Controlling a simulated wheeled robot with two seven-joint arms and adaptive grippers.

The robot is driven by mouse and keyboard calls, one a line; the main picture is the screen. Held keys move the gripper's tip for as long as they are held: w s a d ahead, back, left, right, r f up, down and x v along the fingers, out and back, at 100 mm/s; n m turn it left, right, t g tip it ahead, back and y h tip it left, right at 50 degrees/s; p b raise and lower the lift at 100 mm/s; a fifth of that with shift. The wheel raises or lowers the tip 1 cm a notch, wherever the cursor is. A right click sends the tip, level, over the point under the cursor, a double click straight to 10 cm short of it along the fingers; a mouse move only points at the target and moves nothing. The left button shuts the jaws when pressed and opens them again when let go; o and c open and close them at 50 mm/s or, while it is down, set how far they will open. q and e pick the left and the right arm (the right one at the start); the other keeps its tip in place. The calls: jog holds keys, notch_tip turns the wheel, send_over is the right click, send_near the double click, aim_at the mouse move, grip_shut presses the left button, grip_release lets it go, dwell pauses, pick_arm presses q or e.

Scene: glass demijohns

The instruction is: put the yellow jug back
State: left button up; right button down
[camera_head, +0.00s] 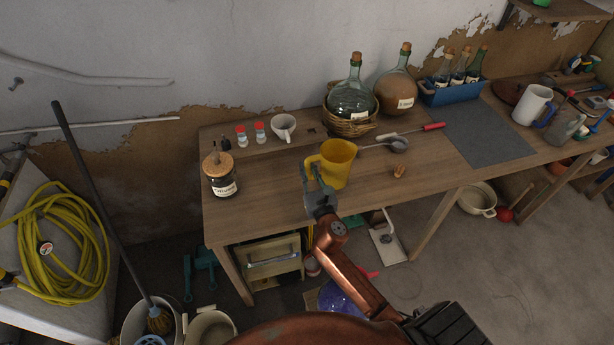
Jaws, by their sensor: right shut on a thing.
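The yellow jug (338,165) is upright at the front middle of the wooden workbench, with its handle toward the left. My right gripper (314,182) comes up from the bottom of the picture and is shut on the jug's handle. I cannot tell whether the jug's base touches the bench top or hangs just above it. My left gripper is not in view.
The workbench (262,165) also holds a corked jar (221,178), a small white cup (283,128), a ladle (397,145), a demijohn in a basket (352,108), a brown demijohn (397,90), a blue bottle crate (455,92) and a white jug (533,104). The grey mat (485,135) is bare.

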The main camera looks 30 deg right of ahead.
jog(key=shift+f+b, duration=0.65)
jog(key=shift+f, duration=0.9)
jog(key=shift+f, duration=0.2)
jog(key=c, duration=1.9)
grip_release()
jog(key=shift+r, duration=0.1)
jog(key=shift+s, duration=0.15)
jog(key=v, duration=1.1)
jog(key=shift+s+a+r, duration=0.1)
jog(key=shift+s+a, duration=0.1)
jog(key=shift+s, duration=0.15)
